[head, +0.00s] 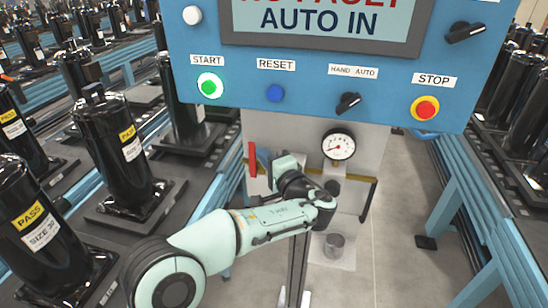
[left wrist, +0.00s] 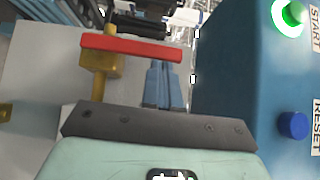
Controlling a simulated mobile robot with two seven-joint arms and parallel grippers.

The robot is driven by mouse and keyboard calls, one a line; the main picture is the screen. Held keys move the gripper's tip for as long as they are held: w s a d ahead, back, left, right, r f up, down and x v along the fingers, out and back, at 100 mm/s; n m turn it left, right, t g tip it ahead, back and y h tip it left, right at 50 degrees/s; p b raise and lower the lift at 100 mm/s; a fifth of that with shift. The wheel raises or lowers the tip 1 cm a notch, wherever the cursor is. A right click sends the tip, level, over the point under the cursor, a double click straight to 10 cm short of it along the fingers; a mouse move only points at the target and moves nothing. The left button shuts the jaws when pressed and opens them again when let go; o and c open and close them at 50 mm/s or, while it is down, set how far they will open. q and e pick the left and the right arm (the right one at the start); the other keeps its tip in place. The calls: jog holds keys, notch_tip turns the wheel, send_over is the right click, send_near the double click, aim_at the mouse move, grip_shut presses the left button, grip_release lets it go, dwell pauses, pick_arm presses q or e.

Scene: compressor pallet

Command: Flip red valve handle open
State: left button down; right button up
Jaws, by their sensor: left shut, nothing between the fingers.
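The red valve handle (head: 252,160) stands as an upright bar on the left side of the grey panel below the control box. In the left wrist view the red handle (left wrist: 131,47) lies across the top of a brass valve body (left wrist: 100,66). My left gripper (head: 265,160) is just right of the handle, shut and empty. In the left wrist view its closed blue-grey fingers (left wrist: 164,68) reach up to near the right part of the handle; whether they touch it I cannot tell. My right gripper is not in view.
A blue control box (head: 320,75) with buttons hangs just above my left gripper. A round gauge (head: 338,145) and a brass pipe (head: 368,190) are right of it. Black compressors (head: 118,150) stand on the left. Grey floor (head: 395,260) is open at lower right.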

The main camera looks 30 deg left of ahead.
aim_at(251, 152)
pick_arm(q)
jog(key=shift+a, duration=0.1)
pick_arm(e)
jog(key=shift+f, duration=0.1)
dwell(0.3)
pick_arm(q)
jog(key=a+n+h, duration=0.1)
jog(key=a+n+g+h, duration=0.1)
jog(key=s+a+r+h+b, duration=0.1)
jog(key=shift+a+n, duration=0.15)
jog(key=shift+n, duration=0.25)
jog(key=s+a+f+n+h+b, duration=0.1)
jog(key=a+f+n+h, duration=0.3)
jog(key=a, duration=0.4)
jog(key=f+h+b, duration=0.1)
jog(key=h, duration=0.1)
jog(key=shift+s+a+f+h, duration=0.15)
jog(key=shift+s+f+h, duration=0.1)
jog(key=shift+s+h, duration=0.15)
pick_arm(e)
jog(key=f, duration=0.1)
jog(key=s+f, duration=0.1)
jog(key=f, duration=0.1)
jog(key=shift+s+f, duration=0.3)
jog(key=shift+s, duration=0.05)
pick_arm(q)
jog(key=shift+f+g, duration=0.2)
jog(key=shift+g, duration=0.1)
